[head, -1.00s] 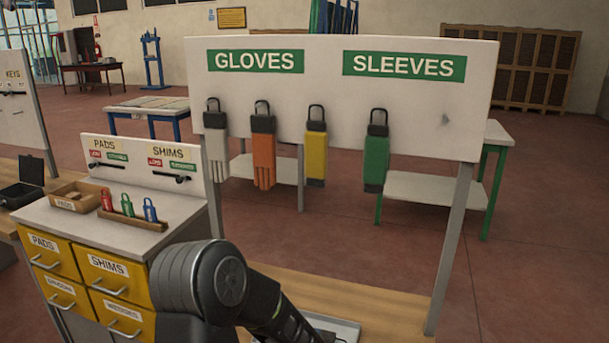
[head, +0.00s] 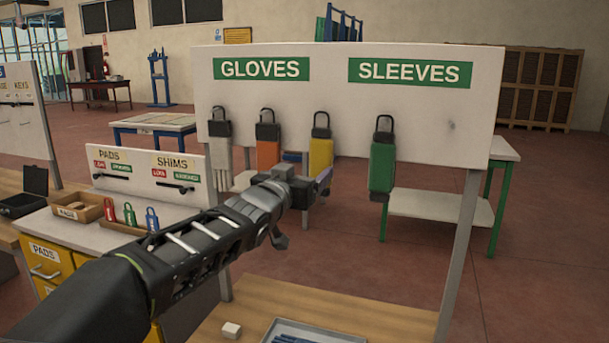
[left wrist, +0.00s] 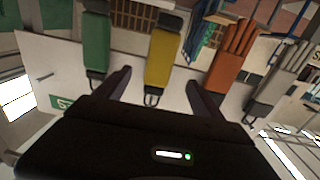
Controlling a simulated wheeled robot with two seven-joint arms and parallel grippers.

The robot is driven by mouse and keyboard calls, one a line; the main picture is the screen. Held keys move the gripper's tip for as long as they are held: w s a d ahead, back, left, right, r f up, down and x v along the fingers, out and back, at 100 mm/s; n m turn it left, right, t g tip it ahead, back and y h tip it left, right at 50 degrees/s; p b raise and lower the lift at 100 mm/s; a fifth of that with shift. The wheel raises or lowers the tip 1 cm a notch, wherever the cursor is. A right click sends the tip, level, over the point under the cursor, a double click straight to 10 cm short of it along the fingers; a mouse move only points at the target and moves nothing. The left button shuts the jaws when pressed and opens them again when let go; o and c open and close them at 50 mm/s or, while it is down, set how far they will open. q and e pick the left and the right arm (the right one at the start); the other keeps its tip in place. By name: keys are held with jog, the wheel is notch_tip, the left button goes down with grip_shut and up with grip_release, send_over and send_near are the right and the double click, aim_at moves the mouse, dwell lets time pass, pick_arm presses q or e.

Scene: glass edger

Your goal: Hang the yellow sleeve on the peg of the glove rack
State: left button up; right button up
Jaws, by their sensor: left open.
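The glove rack (head: 350,120) is a white board with GLOVES and SLEEVES labels. The yellow sleeve (head: 320,153), with a dark cuff and loop, hangs from it between the orange glove (head: 267,152) and the green sleeve (head: 382,165). A small bare peg (head: 451,125) shows at the right, under SLEEVES. My left gripper (head: 303,208) is open in front of the rack, hiding the yellow sleeve's lower end. In the left wrist view the yellow sleeve (left wrist: 163,62) appears upside down, between the lines of the open fingers (left wrist: 160,80); contact cannot be told. My right gripper is out of view.
A white glove (head: 220,150) hangs at the far left of the rack. A yellow drawer cabinet (head: 55,270) with red, green and blue tags stands at the left. A grey tray (head: 330,330) and a small white block (head: 231,330) lie on the wooden bench below.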

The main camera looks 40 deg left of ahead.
aim_at(319, 156)
pick_arm(q)
jog(key=shift+p+x, duration=0.55)
jog(key=shift+x, duration=3.4)
jog(key=shift+f, duration=0.1)
jog(key=shift+c, duration=0.6)
jog(key=c, duration=1.3)
jog(key=shift+d+r+p, duration=0.1)
jog(key=shift+r+p, duration=0.25)
jog(key=shift+r, duration=0.2)
jog(key=shift+c, duration=0.2)
jog(key=shift+s, duration=0.1)
jog(key=v, duration=0.7)
jog(key=shift+d, duration=0.2)
jog(key=shift+s, duration=0.1)
